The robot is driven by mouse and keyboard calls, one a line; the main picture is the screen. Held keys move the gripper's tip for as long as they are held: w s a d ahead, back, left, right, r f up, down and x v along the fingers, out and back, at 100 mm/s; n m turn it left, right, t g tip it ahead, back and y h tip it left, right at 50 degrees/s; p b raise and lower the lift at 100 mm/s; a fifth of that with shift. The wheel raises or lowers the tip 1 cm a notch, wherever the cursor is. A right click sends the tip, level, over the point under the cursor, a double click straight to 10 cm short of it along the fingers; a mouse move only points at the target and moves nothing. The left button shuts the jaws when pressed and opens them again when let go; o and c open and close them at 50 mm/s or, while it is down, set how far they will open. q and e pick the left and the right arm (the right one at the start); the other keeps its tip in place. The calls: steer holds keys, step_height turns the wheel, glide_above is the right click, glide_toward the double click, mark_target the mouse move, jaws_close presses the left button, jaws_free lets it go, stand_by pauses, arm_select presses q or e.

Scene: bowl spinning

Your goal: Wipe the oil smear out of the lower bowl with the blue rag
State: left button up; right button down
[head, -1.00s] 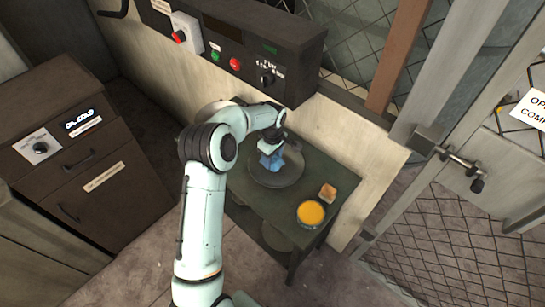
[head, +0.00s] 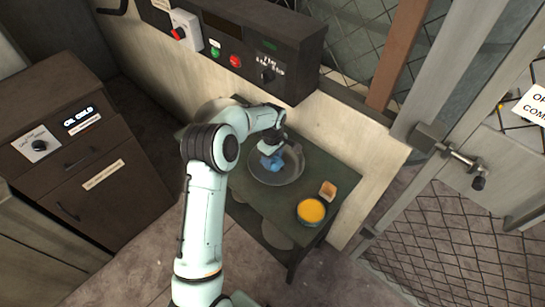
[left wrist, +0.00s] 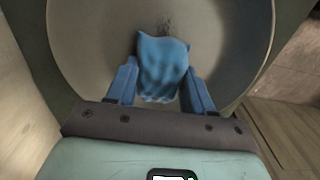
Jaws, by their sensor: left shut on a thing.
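The grey bowl (head: 292,168) sits on a dark green table beside the wall. My left gripper (head: 271,153) reaches down into it and is shut on the blue rag (head: 271,163). In the left wrist view the rag (left wrist: 162,68) is bunched between the two blue fingers, over the bowl's inside (left wrist: 95,45). A small dark smear (left wrist: 165,22) shows on the bowl just beyond the rag, at the top of the picture. Whether the rag touches the bowl is hard to tell. Any smear under the rag is hidden. My right gripper is out of view.
A cup of orange-yellow liquid (head: 311,211) and a small tan block (head: 328,190) stand on the table (head: 312,168), right of the bowl. A control box (head: 235,50) juts from the wall above. A brown cabinet (head: 85,150) stands left; a mesh gate (head: 450,235) is at right.

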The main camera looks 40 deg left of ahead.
mark_target(281, 168)
arm_select(q)
steer(key=shift+f, duration=0.2)
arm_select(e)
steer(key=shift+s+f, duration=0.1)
arm_select(q)
steer(key=shift+d, duration=0.1)
steer(key=shift+d, duration=0.55)
steer(key=shift+d+r+b, duration=0.15)
steer(key=shift+d+b, duration=0.3)
steer(key=shift+d, duration=0.7)
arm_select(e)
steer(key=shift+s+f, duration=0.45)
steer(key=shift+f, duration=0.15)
arm_select(q)
steer(key=shift+f, duration=0.2)
steer(key=shift+a+f+p, duration=0.1)
steer(key=shift+a+p, duration=0.25)
steer(key=shift+a, duration=1.2)
steer(key=shift+s+a+f, duration=0.1)
steer(key=shift+s+a, duration=0.05)
steer(key=shift+a, duration=0.1)
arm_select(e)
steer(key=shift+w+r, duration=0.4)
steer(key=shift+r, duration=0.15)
